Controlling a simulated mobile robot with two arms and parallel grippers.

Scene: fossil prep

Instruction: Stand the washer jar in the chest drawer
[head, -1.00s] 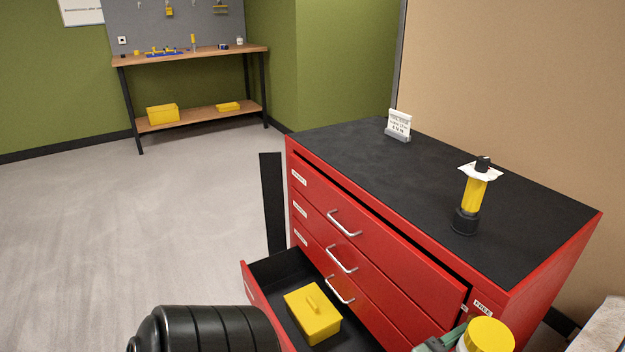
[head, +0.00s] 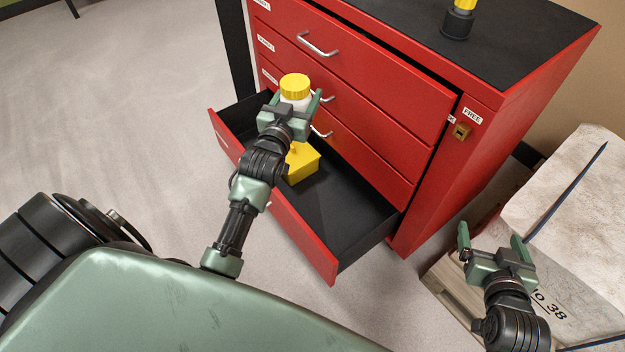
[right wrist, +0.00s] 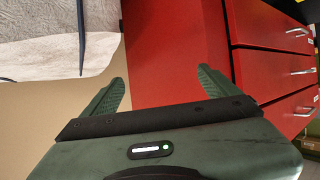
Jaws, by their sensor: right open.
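The washer jar (head: 295,88) is white with a yellow lid. My left gripper (head: 290,108) is shut on it and holds it upright, in front of the chest's handles and, in the picture, over the far-left part of the open drawer. Its height above the drawer floor is hard to tell. The chest drawer (head: 345,207) is the lowest one, pulled out, with a black inside. A yellow lidded box (head: 301,163) stands in it, partly hidden by my left arm. My right gripper (head: 492,243) is open and empty, right of the chest; its spread fingers show in the right wrist view (right wrist: 160,90).
The red chest (head: 440,150) has closed upper drawers with silver handles. A yellow and black item (head: 458,22) stands on its black top. A pale wrapped block (head: 565,215) lies at the right near my right gripper. The near-right part of the drawer is clear.

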